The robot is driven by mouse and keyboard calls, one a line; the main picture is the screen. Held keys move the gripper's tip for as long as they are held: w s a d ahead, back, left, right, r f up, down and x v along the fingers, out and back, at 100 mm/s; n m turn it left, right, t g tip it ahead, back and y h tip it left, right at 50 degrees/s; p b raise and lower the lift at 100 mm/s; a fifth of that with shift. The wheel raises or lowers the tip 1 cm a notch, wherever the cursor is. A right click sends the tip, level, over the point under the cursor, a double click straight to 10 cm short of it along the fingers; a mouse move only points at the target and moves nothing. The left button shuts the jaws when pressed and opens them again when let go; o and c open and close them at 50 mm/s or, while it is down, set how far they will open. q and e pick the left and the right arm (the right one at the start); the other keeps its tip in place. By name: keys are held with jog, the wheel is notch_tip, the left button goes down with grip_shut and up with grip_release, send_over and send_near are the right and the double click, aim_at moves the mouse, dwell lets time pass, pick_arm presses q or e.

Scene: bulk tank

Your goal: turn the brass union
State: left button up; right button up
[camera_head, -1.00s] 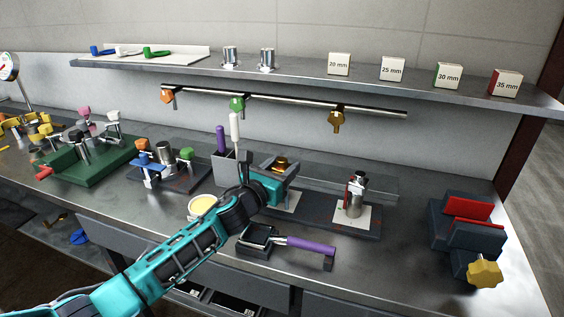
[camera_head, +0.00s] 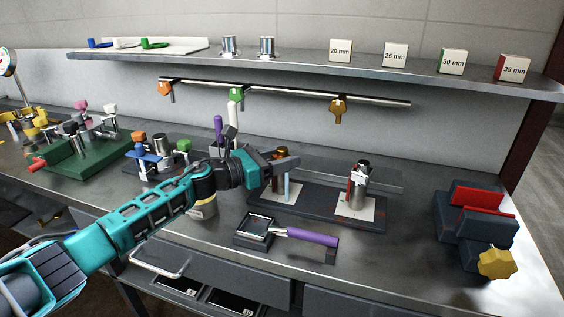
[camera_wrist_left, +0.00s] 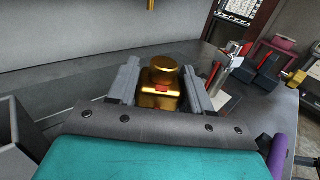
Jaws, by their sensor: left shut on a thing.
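The brass union (camera_head: 280,154) stands upright on a dark base plate in the middle of the bench, partly hidden by my left gripper (camera_head: 284,164). In the left wrist view the brass union (camera_wrist_left: 160,86), with a small red mark on its front, sits between the two grey fingers of my left gripper (camera_wrist_left: 163,92). My left gripper is shut on it, reaching in from the left. My right gripper is not in view.
A steel fitting (camera_head: 361,179) stands on the same base plate (camera_head: 320,213) to the right. A purple-handled tool (camera_head: 305,236) lies in front. A vise (camera_head: 478,220) with a yellow knob is at far right. A shelf (camera_head: 300,68) runs above. Bench between plate and vise is clear.

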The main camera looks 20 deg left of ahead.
pick_arm(q)
jog(key=o, duration=1)
jog(key=shift+c, duration=0.2)
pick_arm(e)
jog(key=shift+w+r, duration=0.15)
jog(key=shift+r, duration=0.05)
pick_arm(q)
jog(key=shift+s+a, duration=0.3)
jog(key=shift+a, duration=0.05)
jog(key=b+v, duration=0.1)
jog(key=v, duration=1.1)
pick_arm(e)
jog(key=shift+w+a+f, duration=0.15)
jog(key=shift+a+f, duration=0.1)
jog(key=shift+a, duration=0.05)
pick_arm(q)
jog(key=shift+s, duration=0.15)
